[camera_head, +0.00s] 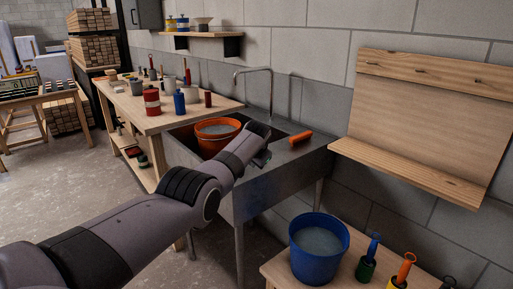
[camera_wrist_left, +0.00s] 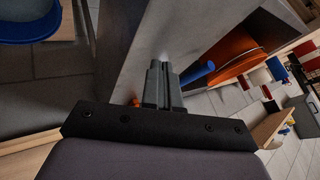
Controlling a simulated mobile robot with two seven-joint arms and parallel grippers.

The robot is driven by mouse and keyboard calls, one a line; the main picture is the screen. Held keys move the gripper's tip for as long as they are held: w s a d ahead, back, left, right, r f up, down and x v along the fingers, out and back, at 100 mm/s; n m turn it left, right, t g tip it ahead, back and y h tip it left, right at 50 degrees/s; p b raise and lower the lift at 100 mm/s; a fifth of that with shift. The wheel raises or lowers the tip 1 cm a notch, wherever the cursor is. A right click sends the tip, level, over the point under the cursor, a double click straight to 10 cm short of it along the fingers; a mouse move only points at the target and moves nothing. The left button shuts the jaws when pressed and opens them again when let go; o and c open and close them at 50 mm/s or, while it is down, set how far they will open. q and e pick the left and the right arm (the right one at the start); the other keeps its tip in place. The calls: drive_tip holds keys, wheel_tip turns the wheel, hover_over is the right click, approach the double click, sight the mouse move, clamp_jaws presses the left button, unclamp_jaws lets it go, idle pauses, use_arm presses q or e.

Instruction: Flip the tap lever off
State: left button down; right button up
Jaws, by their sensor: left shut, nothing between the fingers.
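My left gripper (camera_head: 262,158) is shut and empty at the front of the grey sink (camera_head: 262,190). Its closed fingers also show in the left wrist view (camera_wrist_left: 160,75). The thin curved metal tap (camera_head: 270,90) rises behind the sink against the wall. An orange bucket (camera_head: 217,127) stands in the basin and also shows in the left wrist view (camera_wrist_left: 232,55). In the left wrist view a short blue rod (camera_wrist_left: 198,72) lies just right of the fingertips, apparently apart from them. I cannot tell whether it is the tap lever. My right gripper is out of view.
An orange cylinder (camera_head: 300,138) rests on the sink's right rim. A workbench (camera_head: 150,120) with paint pots adjoins the sink on the left. A blue bucket (camera_head: 318,262) and brushes stand on a low table at front right. A wooden wall shelf (camera_head: 420,165) hangs on the right.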

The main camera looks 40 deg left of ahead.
use_arm(q)
drive_tip(key=shift+s+d+r, duration=0.15)
drive_tip(key=shift+r, duration=0.3)
drive_tip(key=shift+s+r+p, duration=0.2)
drive_tip(key=shift+p, duration=0.3)
drive_tip(key=v, duration=0.8)
drive_tip(key=shift+s+p, duration=0.25)
drive_tip(key=shift+p, duration=0.1)
